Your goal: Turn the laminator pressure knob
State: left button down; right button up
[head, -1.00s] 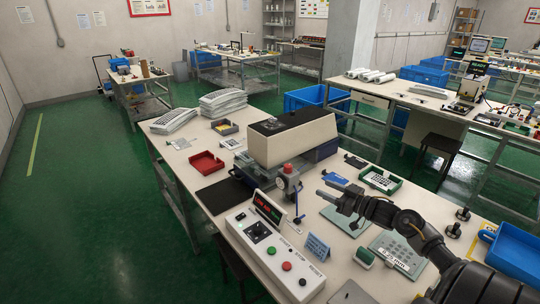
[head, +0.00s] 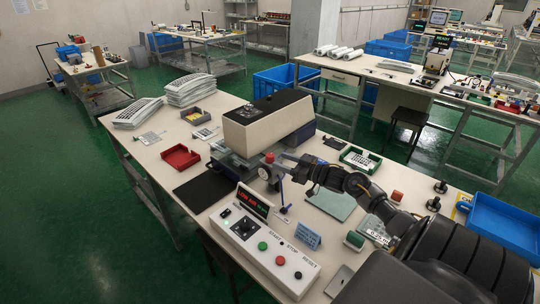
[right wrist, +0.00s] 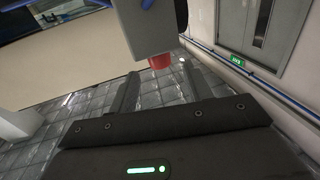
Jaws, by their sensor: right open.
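The laminator (head: 262,130), a cream machine with a black top, stands on the near bench. At its front right is a grey regulator with a round gauge (head: 264,173) and a red knob (head: 269,157) on top. My right gripper (head: 286,162) is just right of the red knob, fingers pointing at it. In the right wrist view the red knob (right wrist: 160,61) shows under a grey body, in line with the gap between the open, empty fingers of my right gripper (right wrist: 157,92). I cannot tell if they touch it. My left gripper is out of view.
A control box (head: 262,240) with coloured buttons and a red lit display (head: 253,204) stands in front of the regulator. A blue lever (head: 282,190) hangs beside it. A blue sign (head: 307,236), a red tray (head: 181,157) and a blue bin (head: 505,228) are on the bench.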

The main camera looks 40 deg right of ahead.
aim_at(270, 155)
jog(key=p+x, duration=0.1)
jog(key=x, duration=0.5)
jog(key=c, duration=0.9)
